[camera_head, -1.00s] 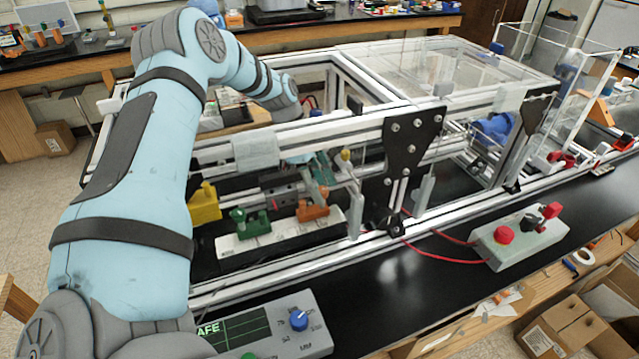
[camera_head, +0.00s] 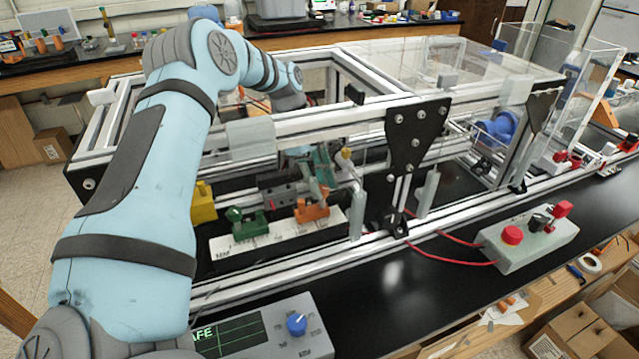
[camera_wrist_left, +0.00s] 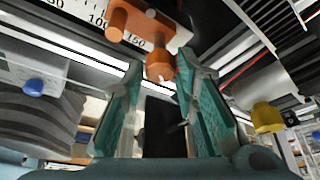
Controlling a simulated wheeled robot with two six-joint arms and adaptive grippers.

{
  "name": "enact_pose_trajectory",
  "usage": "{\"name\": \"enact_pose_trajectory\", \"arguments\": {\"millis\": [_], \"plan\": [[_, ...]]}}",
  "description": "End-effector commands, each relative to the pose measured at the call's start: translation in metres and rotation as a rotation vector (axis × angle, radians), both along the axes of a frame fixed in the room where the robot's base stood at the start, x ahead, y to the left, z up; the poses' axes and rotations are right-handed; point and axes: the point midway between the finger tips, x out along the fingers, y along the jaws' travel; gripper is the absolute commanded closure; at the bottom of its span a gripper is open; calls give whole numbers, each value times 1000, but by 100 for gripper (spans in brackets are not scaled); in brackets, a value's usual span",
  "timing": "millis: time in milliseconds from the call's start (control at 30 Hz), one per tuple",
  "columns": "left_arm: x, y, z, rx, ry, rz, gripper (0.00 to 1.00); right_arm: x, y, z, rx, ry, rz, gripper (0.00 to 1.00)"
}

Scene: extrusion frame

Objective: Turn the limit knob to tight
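An orange stop (camera_head: 312,210) with a round knob sits on a white ruler strip (camera_head: 287,237). Beside it on the strip is a green stop (camera_head: 248,222). My left gripper (camera_head: 321,167) is inside the frame just above and behind the orange stop. In the left wrist view its teal fingers (camera_wrist_left: 158,100) are open, with the orange knob (camera_wrist_left: 159,66) between or just beyond their tips. I cannot tell whether they touch it. A blue dial (camera_head: 297,324) is on a grey panel with a green screen reading "AFE". No legible label names the limit knob.
Aluminium rails (camera_head: 300,268) and a black bracket (camera_head: 410,140) surround the working space. A yellow block (camera_head: 203,203) stands left of the green stop. A grey box (camera_head: 528,246) with a red button is at the right. Black bench lies clear between panel and box.

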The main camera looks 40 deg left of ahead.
Motion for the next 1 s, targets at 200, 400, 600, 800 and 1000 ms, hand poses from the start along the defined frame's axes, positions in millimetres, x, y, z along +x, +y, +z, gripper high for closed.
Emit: {"name": "enact_pose_trajectory", "arguments": {"millis": [200,400,600,800,1000], "plan": [[0,0,0,0,-1,1,57,0,0,0,0,0,0,57],[0,2,5,0,-2,2,57,-1,-2,0,-3,1,1,57],[-1,19,45,2,-5,3,57,0,-1,0,-1,1,0,57],[-3,39,93,3,-3,4,57,-1,-1,0,-1,1,0,57],[-5,46,111,1,0,1,57,-1,0,0,0,1,0,57]]}}
